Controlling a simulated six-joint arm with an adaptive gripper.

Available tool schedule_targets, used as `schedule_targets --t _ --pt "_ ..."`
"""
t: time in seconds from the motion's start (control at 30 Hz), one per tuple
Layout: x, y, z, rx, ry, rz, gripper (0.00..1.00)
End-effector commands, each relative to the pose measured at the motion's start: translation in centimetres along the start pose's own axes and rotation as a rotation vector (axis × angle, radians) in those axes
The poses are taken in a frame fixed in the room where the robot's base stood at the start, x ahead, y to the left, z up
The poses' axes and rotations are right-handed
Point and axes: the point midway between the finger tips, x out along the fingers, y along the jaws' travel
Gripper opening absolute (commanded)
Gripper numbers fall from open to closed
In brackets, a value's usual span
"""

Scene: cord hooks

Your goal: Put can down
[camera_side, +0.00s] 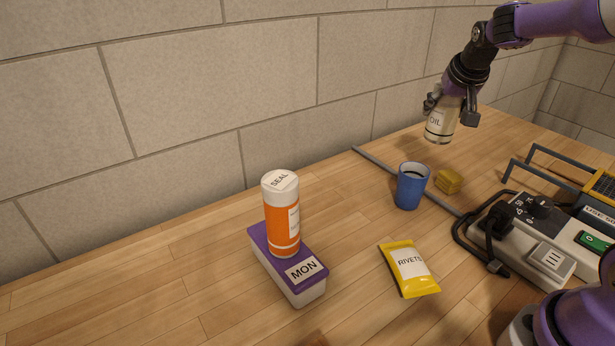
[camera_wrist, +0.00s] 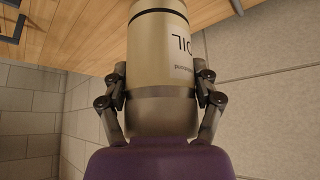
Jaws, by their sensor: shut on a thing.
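The can (camera_side: 440,123) is a beige cylinder with a white label reading OIL, at the upper right of the side view. My gripper (camera_side: 453,103) is shut on its upper part and holds it slightly tilted, seemingly above the table. In the wrist view the can (camera_wrist: 162,75) fills the middle, its label partly cut by the right edge of its curve. The gripper's fingers (camera_wrist: 160,105) lie on both sides of it. The can's far end is out of the wrist view.
A yellow RIVETS packet (camera_side: 410,268), an orange bottle (camera_side: 282,222) on a purple-lidded MON box (camera_side: 303,270), a grey strip (camera_side: 377,162) and a power strip (camera_side: 522,240) are on the table.

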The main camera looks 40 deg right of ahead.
Motion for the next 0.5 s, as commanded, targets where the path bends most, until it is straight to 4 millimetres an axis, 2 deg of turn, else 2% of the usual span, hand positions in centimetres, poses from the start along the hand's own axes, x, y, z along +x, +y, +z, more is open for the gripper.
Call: schedule_targets --t 0.03,0.23,0.5 --pt "-0.1 1.2 -0.2 0.027 0.005 0.016 0.13" --pt "0.9 4.2 -0.2 0.067 0.002 0.044 0.13" --pt "5.7 10.2 -0.3 0.07 0.001 0.045 0.13"
